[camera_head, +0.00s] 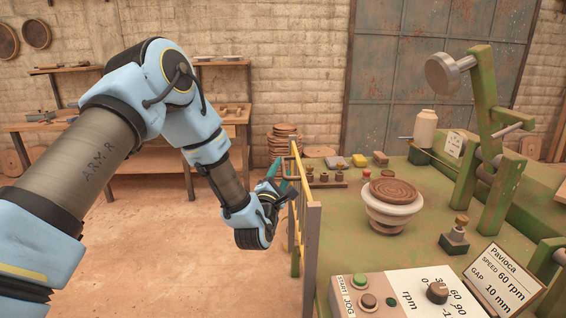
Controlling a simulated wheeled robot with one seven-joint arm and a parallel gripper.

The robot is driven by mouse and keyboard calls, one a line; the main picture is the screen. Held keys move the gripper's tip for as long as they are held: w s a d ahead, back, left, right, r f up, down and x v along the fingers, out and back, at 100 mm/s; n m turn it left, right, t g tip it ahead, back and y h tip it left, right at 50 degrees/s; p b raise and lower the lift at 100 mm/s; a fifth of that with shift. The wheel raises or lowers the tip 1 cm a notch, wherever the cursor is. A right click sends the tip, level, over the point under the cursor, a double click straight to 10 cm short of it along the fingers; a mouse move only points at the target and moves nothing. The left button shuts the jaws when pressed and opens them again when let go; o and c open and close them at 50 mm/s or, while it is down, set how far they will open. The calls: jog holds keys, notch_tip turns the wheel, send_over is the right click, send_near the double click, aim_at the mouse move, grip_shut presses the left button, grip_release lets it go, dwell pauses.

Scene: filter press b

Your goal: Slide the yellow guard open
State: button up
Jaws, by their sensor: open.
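The yellow guard (312,232) is a barred frame standing upright along the left edge of the green machine bench. My gripper (284,190) is at the left side of the guard, close to its bars. The jaws are open. I cannot tell whether a finger touches a bar, because the fingertips are small and partly overlap the guard.
The green bench (400,262) carries a white bowl-shaped stand (392,214) with a brown disc, a control box (410,290) with buttons and a knob, and a sign (503,281). A wooden workbench (150,160) stands at the back left. The floor between is clear.

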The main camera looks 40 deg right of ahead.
jog(key=shift+x, duration=0.8)
jog(key=shift+c, duration=0.3)
grip_shut()
dwell(0.6)
